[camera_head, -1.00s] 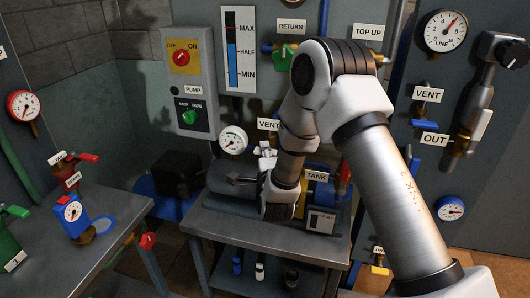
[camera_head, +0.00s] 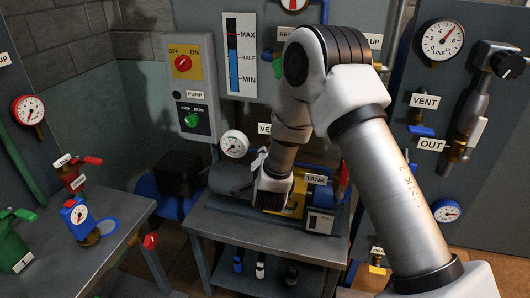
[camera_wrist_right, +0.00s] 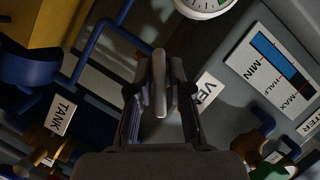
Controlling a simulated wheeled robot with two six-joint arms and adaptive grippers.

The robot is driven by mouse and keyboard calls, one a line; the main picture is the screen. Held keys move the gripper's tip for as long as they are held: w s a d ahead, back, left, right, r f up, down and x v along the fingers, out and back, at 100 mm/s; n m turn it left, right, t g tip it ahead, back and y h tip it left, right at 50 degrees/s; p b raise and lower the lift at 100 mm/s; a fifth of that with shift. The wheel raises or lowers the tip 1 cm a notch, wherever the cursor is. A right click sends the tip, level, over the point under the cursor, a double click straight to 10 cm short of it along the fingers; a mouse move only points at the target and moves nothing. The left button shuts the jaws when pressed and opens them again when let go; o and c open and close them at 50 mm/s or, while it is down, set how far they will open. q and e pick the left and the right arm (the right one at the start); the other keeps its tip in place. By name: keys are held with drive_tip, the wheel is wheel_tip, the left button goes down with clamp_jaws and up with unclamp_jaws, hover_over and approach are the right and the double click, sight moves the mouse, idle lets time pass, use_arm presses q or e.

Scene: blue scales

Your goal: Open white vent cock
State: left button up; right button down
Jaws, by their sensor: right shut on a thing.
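In the right wrist view the pale handle of the white vent cock (camera_wrist_right: 159,75) stands between the two dark fingers of my right gripper (camera_wrist_right: 160,98). The fingers are shut on it, one on each side. The VENT label (camera_wrist_right: 208,92) is just to the right of the fingers, partly covered. In the head view my right arm comes in from the right, and its wrist hides the fingers and most of the cock. The VENT label (camera_head: 264,128) is also partly covered there. My left gripper is not in view.
The tank (camera_head: 229,179) lies on a metal table (camera_head: 238,228) below the wrist. A table at the left holds red, blue and green valves. Pipes and gauges stand at the right.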

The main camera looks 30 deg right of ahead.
drive_tip(key=n+g+p, duration=0.1)
drive_tip(key=n+p, duration=0.1)
drive_tip(key=n+g+h+p, duration=0.1)
drive_tip(key=n+p, duration=0.1)
drive_tip(key=shift+r, duration=0.4)
drive_tip(key=n+g+p, duration=0.1)
drive_tip(key=n+p, duration=0.1)
drive_tip(key=p, duration=0.1)
drive_tip(key=shift+g+h, duration=0.4)
drive_tip(key=shift+w+f+n+p, duration=0.1)
drive_tip(key=shift+n+p, duration=0.4)
drive_tip(key=shift+n, duration=0.2)
drive_tip(key=shift+d+g+h, duration=0.1)
drive_tip(key=shift+g+h, duration=0.2)
drive_tip(key=c, duration=1.4)
unclamp_jaws()
drive_tip(key=shift+o, duration=0.9)
drive_tip(key=shift+f, duration=0.2)
drive_tip(key=v, duration=1.2)
